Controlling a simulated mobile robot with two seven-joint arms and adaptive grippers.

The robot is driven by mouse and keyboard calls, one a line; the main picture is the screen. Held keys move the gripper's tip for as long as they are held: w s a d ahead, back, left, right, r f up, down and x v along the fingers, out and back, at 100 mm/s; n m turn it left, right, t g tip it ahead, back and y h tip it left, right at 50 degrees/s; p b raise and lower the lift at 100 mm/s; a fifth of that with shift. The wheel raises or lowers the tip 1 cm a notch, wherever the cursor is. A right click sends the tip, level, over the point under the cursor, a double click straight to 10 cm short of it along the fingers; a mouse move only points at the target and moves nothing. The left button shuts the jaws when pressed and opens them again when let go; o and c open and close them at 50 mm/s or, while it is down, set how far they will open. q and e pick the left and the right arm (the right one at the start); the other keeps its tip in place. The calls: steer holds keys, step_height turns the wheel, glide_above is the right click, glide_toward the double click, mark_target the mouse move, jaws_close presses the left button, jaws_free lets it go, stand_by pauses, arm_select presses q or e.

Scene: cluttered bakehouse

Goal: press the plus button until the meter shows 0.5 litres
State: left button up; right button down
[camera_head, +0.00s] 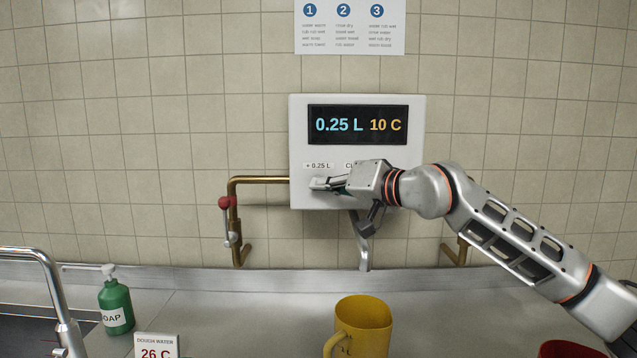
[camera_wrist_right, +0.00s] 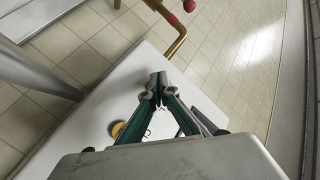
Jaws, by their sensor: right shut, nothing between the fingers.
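The water meter (camera_head: 297,140) is a white box on the tiled wall. Its dark display (camera_head: 357,125) reads 0.25 L and 10 C. A label "+ 0.25 L" (camera_head: 317,166) sits under the display; a second label starting "CL" is partly covered by my arm. My right gripper (camera_head: 319,184) is shut and empty, its tips at the panel just below the plus label. The plus button is hidden behind it, and contact cannot be told. In the right wrist view the closed fingertips (camera_wrist_right: 158,82) are over the white panel (camera_wrist_right: 85,140), with a yellow round button (camera_wrist_right: 117,129) beside the fingers.
A brass pipe (camera_head: 258,180) with a red-knobbed valve (camera_head: 227,202) is left of the meter, and a spout (camera_head: 364,245) hangs below. A sink tap is far left.

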steer(key=shift+w, duration=0.2)
stand_by(0.5)
steer(key=shift+s+b, duration=0.5)
steer(key=shift+s, duration=0.35)
steer(key=shift+s+b, duration=1.1)
steer(key=shift+s, duration=1.4)
